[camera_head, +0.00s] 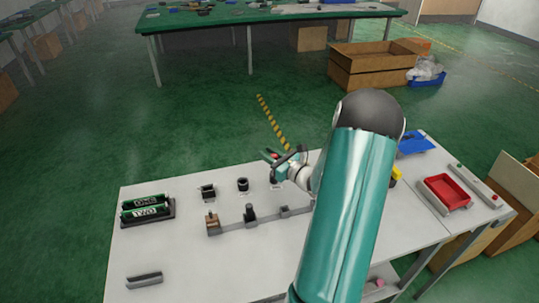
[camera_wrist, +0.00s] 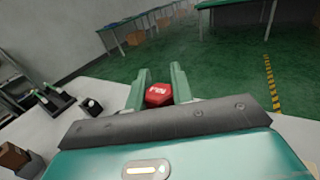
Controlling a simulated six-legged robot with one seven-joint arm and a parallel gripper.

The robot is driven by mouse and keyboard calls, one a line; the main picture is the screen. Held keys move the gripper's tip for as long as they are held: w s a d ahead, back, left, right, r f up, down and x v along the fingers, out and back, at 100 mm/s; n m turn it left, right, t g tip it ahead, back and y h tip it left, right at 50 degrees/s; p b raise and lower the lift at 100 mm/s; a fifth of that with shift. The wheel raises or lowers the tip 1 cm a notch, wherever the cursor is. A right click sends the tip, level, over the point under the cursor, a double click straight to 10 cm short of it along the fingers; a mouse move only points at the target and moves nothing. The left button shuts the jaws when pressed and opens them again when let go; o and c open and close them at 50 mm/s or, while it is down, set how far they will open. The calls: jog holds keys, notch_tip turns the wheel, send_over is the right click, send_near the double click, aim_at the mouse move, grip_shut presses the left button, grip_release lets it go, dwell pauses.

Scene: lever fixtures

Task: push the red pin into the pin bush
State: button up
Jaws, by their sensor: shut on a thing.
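The red pin (camera_wrist: 158,95) sits between the two green fingers of my gripper (camera_wrist: 158,83) in the wrist view. Only its red end shows, with pale marks on it. My gripper (camera_head: 283,160) is shut on the pin, over the far edge of the white table in the head view. A small black round fitting (camera_head: 243,184) and a black block-like fitting (camera_head: 208,191) stand to the left of my gripper. I cannot tell which fitting, if either, is the pin bush. My arm hides part of the table.
A grey rail with upright parts (camera_head: 250,216) lies nearer on the white table (camera_head: 190,258). A red tray (camera_head: 446,192) and a blue piece (camera_head: 413,143) are at right. The front left is mostly clear.

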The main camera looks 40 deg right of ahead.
jog(key=shift+f, duration=2.05)
dwell(0.5)
jog(key=o, duration=1)
jog(key=shift+o, duration=0.2)
jog(key=s, duration=0.7)
jog(key=shift+s, duration=0.3)
jog(key=shift+w, duration=0.1)
